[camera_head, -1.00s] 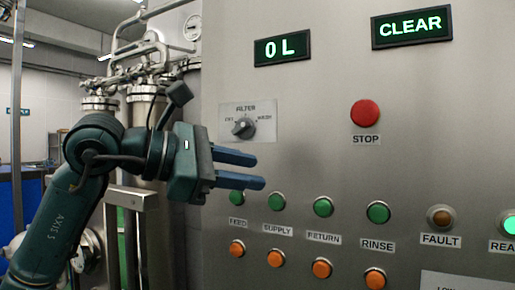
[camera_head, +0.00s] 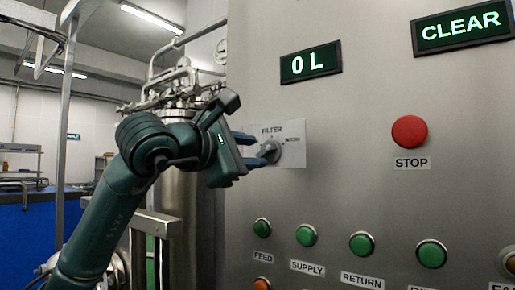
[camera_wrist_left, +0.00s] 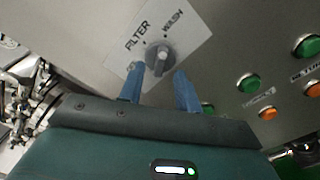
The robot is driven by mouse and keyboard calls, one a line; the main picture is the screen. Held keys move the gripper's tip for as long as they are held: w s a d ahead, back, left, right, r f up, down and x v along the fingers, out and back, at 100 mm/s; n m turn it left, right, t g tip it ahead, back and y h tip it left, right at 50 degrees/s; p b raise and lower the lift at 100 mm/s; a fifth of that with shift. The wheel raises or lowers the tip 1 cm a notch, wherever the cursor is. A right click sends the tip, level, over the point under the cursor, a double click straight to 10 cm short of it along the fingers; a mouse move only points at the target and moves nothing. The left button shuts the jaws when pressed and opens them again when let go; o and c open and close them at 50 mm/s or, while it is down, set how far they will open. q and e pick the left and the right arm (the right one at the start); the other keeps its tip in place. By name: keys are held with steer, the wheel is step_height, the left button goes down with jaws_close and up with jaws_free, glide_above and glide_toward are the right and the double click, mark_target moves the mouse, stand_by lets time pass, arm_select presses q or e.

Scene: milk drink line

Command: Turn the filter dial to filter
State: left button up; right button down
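The filter dial (camera_head: 269,152) is a grey knob on a pale label plate (camera_head: 291,158) on the steel panel. In the left wrist view the dial (camera_wrist_left: 158,58) shows beside the words FILTER and WASH, and its ridge appears to point toward WASH. My left gripper (camera_head: 262,150) is open, its two blue fingers reaching toward the dial. In the left wrist view the left gripper's fingertips (camera_wrist_left: 157,70) lie on either side of the dial's lower edge. I cannot tell whether they touch it. My right gripper is not in view.
A red STOP button (camera_head: 409,132) sits to the right of the dial. Green buttons (camera_head: 307,235) run in a row below it. Displays reading 0 L (camera_head: 311,63) and CLEAR (camera_head: 462,27) are above. Steel pipes and a vessel (camera_head: 180,190) stand behind my left arm.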

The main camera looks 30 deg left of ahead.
mark_target(267, 152)
arm_select(q)
steer(key=shift+w+d, duration=0.1)
steer(key=shift+w, duration=1.2)
steer(key=shift+c, duration=0.4)
jaws_close()
